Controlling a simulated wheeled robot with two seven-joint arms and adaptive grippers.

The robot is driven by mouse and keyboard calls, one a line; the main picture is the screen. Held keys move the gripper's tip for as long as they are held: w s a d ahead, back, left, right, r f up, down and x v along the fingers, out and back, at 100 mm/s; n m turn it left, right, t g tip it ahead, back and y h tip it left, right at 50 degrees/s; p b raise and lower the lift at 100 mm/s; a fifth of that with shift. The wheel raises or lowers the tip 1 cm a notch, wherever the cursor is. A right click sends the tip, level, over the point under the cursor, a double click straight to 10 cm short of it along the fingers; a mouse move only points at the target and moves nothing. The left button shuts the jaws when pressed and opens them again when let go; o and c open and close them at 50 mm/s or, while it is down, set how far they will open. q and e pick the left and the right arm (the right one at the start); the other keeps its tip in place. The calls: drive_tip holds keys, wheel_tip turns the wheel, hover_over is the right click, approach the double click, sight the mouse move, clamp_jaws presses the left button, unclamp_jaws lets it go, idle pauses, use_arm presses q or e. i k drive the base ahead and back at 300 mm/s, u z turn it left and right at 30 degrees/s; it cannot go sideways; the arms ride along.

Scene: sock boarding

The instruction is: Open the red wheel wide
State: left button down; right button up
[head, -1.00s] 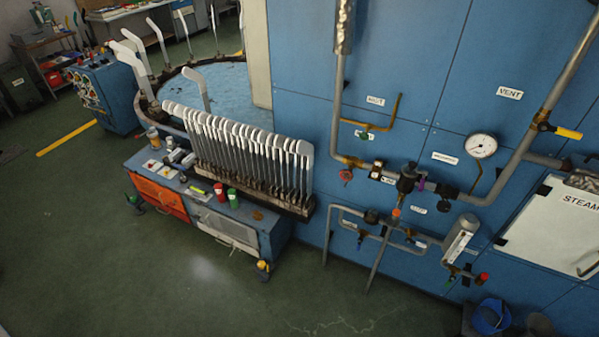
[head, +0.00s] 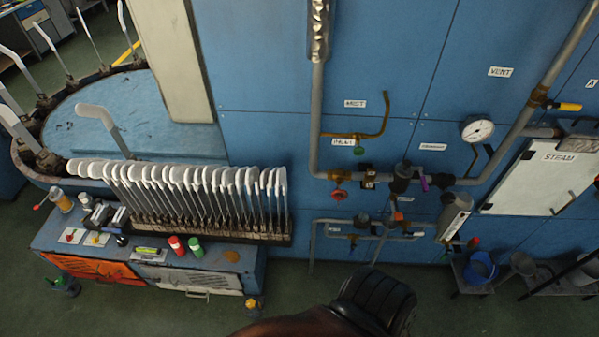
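The red wheel (head: 338,194) is a small round handwheel on the grey pipework of the blue wall. It sits just below the bend of the vertical pipe, under the INLET label (head: 343,142). Nothing touches it or covers it. A brown and black part of one of my arms shows at the bottom edge, below the pipes and apart from the wheel. No fingertips of either gripper can be seen.
A green handwheel (head: 359,151) sits above the red one, and a pressure gauge (head: 477,129) to the right. A second red knob (head: 473,243) is lower right. A blue bucket (head: 480,268) stands below. At left, a workbench (head: 225,262) stands below a row of white boards (head: 190,178).

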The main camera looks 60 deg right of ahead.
sight(339, 192)
drive_tip(key=i, duration=1.5)
drive_tip(key=z, duration=2.6)
